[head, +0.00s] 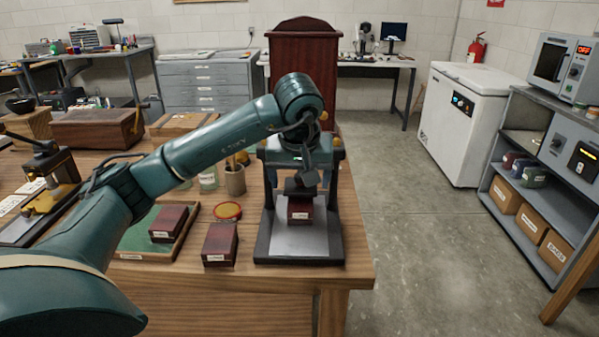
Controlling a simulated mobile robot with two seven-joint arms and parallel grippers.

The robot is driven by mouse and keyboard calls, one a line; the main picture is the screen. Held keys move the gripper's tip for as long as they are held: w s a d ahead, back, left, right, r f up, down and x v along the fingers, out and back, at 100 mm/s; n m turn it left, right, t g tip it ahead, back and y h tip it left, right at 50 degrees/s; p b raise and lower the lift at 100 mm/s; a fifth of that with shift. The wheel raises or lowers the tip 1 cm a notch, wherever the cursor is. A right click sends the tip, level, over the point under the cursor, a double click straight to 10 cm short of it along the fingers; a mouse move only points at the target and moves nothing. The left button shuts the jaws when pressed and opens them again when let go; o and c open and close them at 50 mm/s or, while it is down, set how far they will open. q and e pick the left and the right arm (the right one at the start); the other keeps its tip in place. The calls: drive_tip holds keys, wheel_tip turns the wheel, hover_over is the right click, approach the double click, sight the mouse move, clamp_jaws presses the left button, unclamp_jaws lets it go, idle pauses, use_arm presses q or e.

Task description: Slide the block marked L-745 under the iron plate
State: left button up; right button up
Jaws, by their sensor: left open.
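A dark red block (299,209) with a white label stands on the light base of a press (300,240) near the table's right end. A dark plate (301,187), apparently the iron plate, is just above this block; I cannot tell whether they touch. A second red block (220,244) stands on the table left of the press. A third (170,222) is in a green-lined tray (140,246). The labels are too small to read. My left gripper (308,165) is open at the press, above the block, partly lost against the dark frame. My right gripper is out of view.
A round red-rimmed lid (228,210) and a cup of tools (235,181) stand left of the press. A smaller press (45,185) and wooden boxes (98,129) are at the left. The table's right edge is close beside the press. The front strip of table is clear.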

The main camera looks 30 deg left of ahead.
sight(300, 208)
use_arm(q)
drive_tip(key=x, duration=1.1)
drive_tip(key=shift+f, duration=0.25)
drive_tip(key=shift+c, duration=0.2)
drive_tip(key=c, duration=1.1)
